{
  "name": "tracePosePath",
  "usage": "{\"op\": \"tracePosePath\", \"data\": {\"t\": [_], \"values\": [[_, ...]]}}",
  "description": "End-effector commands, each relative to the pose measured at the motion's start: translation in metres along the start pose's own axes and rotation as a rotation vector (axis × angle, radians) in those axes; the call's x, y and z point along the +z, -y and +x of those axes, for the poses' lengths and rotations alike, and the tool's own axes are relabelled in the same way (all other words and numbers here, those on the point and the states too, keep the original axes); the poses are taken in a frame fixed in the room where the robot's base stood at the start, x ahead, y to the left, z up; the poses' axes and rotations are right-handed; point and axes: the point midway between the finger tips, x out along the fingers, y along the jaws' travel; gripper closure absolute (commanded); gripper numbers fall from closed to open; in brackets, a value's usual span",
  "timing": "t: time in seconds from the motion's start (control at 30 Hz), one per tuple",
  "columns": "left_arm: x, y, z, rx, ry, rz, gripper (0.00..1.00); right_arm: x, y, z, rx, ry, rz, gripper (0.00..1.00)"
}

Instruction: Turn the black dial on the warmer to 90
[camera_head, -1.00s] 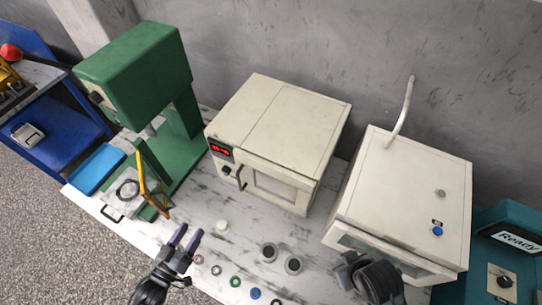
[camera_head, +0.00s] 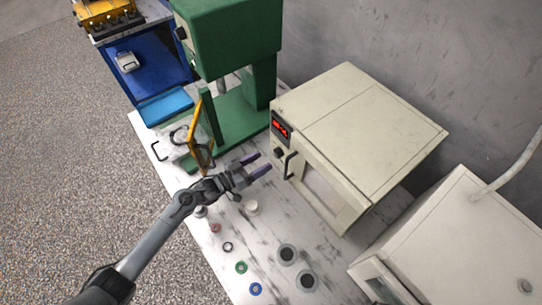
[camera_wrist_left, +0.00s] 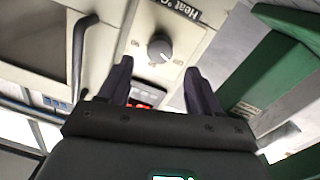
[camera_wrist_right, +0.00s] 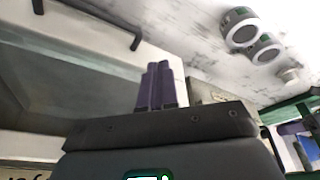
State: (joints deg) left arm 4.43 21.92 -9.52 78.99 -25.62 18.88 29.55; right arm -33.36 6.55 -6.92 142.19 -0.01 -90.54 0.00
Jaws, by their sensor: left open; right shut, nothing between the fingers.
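The warmer (camera_head: 365,120) is a beige box with a red lit display (camera_head: 282,126) and a dark door handle (camera_head: 290,165). Its black dial (camera_head: 279,153) sits below the display on the front. In the left wrist view the dial (camera_wrist_left: 159,48) shows as a dark round knob near the "Heat" lettering, its scale too small to read. My left gripper (camera_head: 261,164) is open and empty in front of the dial. In the left wrist view the fingers stand either side of the dial, apart from it. My right gripper (camera_wrist_right: 157,68) is shut and empty, outside the head view.
A green press (camera_head: 230,60) stands left of the warmer, with an orange-framed piece (camera_head: 199,135) near it. A second beige cabinet (camera_head: 450,240) stands at the right. Small rings and cups, including a white cup (camera_head: 252,207), lie on the marble table (camera_head: 310,240).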

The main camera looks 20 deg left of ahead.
Motion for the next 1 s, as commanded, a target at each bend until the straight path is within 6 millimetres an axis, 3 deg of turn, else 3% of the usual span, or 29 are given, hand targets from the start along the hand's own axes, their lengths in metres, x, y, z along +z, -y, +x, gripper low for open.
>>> {"op": "tracePosePath", "data": {"t": [0.3, 0.77, 1.0], "values": [[0.001, 0.000, 0.041, 0.000, 0.000, 0.000, 0.36, 0.001, -0.003, 0.002, 0.010, 0.000, -0.011, 1.00], [0.001, 0.000, 0.049, 0.000, 0.001, 0.000, 0.36, 0.000, -0.002, 0.003, 0.005, 0.000, -0.004, 1.00], [0.001, 0.000, 0.049, 0.000, 0.001, 0.000, 0.73, 0.000, 0.000, 0.003, 0.001, -0.001, 0.000, 1.00]]}}
